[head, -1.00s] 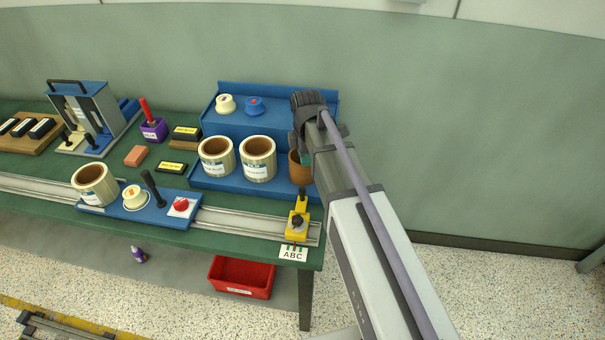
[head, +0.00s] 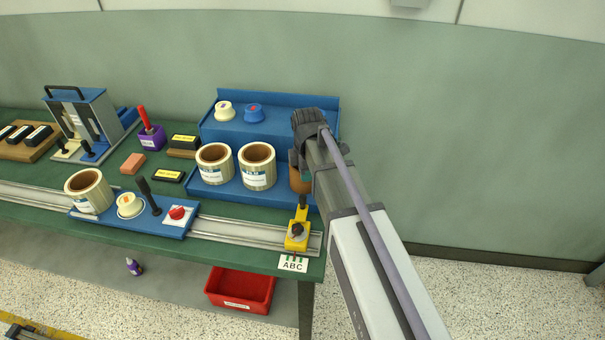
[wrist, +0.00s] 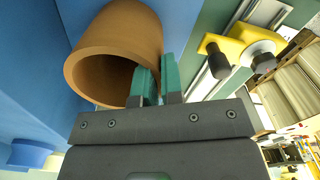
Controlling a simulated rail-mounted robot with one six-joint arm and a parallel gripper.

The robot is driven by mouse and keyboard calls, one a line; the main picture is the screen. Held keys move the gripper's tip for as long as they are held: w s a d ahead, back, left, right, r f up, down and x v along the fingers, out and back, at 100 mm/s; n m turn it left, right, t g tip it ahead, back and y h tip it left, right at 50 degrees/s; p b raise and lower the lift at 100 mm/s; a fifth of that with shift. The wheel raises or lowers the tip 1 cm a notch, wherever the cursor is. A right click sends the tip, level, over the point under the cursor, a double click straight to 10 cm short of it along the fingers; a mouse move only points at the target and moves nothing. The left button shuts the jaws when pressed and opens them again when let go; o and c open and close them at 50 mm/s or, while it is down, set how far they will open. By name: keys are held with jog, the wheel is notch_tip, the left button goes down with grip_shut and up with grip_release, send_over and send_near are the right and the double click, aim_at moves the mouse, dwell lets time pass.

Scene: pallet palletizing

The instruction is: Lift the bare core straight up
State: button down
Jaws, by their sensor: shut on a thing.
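The bare core (wrist: 110,45) is a plain brown open tube in the wrist view, its mouth facing the camera. In the head view the core (head: 297,184) stands at the right end of the blue lower shelf, partly hidden by my gripper (head: 297,153). In the wrist view the teal fingers of my gripper (wrist: 158,75) are at the core's wall, one inside the mouth and one outside. My gripper is shut on that wall. I see no clear gap between the core and the shelf.
Two label rolls (head: 214,165) (head: 257,167) stand left of the core on the blue shelf (head: 240,194). A yellow clamp (head: 297,238) with a black knob is in front. Two small spools (head: 224,110) (head: 254,113) sit on the upper step behind. The right side is clear.

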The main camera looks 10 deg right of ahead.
notch_tip(320, 180, up, 10)
jog(key=p, duration=1)
